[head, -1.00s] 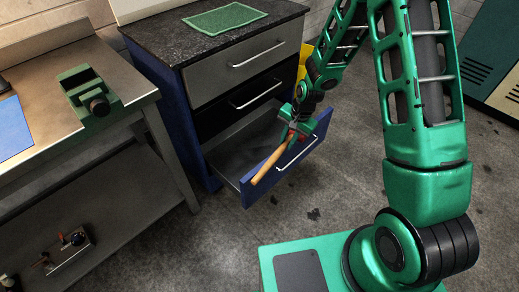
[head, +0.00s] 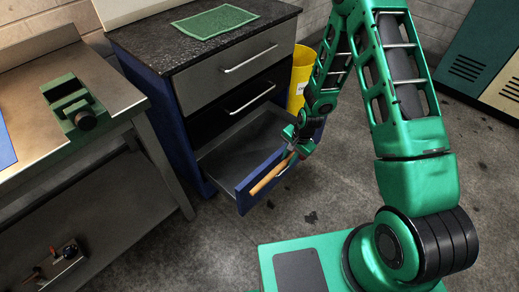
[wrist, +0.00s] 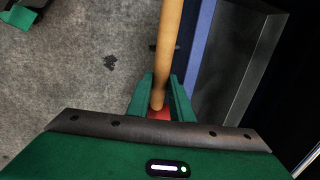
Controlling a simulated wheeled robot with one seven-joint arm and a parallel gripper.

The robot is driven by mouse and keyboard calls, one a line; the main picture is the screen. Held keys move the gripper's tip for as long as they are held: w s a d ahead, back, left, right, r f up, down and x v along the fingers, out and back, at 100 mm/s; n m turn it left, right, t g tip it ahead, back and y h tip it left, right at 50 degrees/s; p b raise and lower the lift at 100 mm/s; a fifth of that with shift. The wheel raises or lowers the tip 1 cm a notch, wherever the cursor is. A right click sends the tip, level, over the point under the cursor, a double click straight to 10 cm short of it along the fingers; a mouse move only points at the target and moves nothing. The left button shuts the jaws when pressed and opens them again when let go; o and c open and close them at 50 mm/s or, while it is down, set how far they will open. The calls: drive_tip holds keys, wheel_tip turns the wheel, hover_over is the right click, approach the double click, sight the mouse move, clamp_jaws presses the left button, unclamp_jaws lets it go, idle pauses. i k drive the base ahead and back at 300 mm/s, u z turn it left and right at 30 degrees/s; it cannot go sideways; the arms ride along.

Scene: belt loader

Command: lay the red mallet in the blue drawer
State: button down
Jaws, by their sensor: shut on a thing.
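The blue drawer (head: 262,178) is the lowest drawer of the cabinet and is pulled open; its grey inside shows, with nothing seen in it. My gripper (head: 297,146) is shut on the red mallet (head: 268,180) at the drawer's front panel. The mallet's wooden handle points down and to the left in the head view. In the wrist view the handle (wrist: 168,50) runs up from between the fingers (wrist: 160,98), beside the drawer's blue front edge (wrist: 196,50), on the floor side of it. A bit of red shows at the fingers; the mallet's head is mostly hidden.
The cabinet has a dark top with a green mat (head: 215,21) and two closed drawers above the open one. A yellow bin (head: 301,78) stands behind it. A workbench with a green vise (head: 73,103) is at the left. The floor in front is clear.

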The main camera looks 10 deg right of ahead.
sight(264, 157)
drive_tip(key=i, duration=0.9)
drive_tip(key=u, duration=0.05)
